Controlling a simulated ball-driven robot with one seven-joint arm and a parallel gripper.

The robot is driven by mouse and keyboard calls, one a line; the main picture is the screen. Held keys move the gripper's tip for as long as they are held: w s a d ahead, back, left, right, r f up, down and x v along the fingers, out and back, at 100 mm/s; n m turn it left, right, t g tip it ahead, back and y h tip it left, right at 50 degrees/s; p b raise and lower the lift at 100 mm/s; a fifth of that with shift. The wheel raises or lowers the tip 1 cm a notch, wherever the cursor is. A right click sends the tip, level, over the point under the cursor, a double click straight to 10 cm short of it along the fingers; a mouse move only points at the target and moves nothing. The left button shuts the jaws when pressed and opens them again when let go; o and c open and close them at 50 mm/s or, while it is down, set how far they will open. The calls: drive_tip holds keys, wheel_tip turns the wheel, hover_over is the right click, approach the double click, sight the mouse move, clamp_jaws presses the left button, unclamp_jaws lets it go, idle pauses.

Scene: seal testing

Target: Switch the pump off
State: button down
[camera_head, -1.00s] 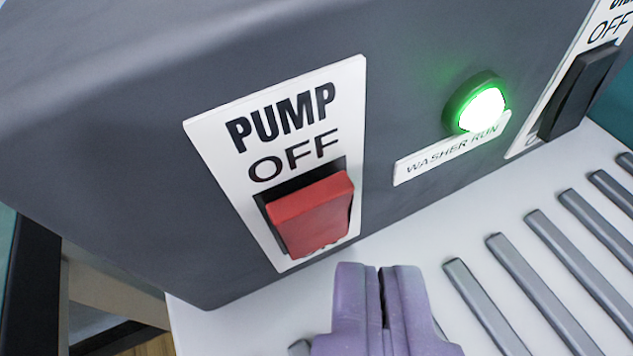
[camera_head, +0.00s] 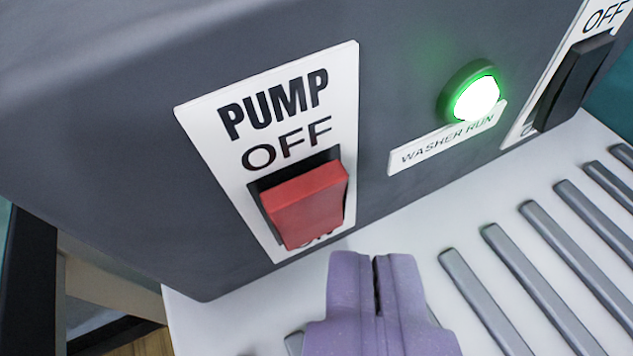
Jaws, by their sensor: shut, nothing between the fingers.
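The pump switch (camera_head: 306,206) is a red rocker in a black frame on a white plate (camera_head: 195,128) marked PUMP, with OFF above the rocker and ON partly hidden below it. The rocker's upper end appears to stand out from the panel, its lower end further in. My purple gripper (camera_head: 376,262) is shut and empty. In the picture its tips are below and to the right of the rocker, apart from it, over the white slatted surface.
A lit green lamp (camera_head: 474,94) sits above a WASHER RUN label (camera_head: 447,140). A black rocker (camera_head: 572,82) on another plate is at the upper right. Grey slats (camera_head: 541,270) line the white surface (camera_head: 455,232) in front of the grey housing (camera_head: 90,150).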

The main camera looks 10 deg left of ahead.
drive_tip(key=shift+w, duration=0.1)
idle(0.7)
drive_tip(key=shift+w+a, duration=0.2)
drive_tip(key=shift+w, duration=0.1)
drive_tip(key=shift+w+a+r, duration=0.1)
drive_tip(key=shift+w+a, duration=0.05)
drive_tip(key=shift+w, duration=0.1)
idle(0.8)
drive_tip(key=shift+s, duration=0.1)
drive_tip(key=shift+s+d, duration=0.35)
drive_tip(key=shift+s, duration=0.2)
drive_tip(key=shift+s+d+f+b, duration=0.2)
drive_tip(key=shift+s+d, duration=0.25)
drive_tip(key=shift+s, duration=0.25)
drive_tip(key=shift+s+d+f+b, duration=0.15)
drive_tip(key=shift+s+d, duration=0.25)
drive_tip(key=shift+s, duration=0.3)
drive_tip(key=shift+s+d+f+b, duration=0.1)
drive_tip(key=shift+s+d+b, duration=0.1)
drive_tip(key=shift+s+d, duration=0.4)
drive_tip(key=shift+s+a, duration=0.1)
drive_tip(key=shift+a, duration=0.05)
drive_tip(key=shift+s, duration=0.1)
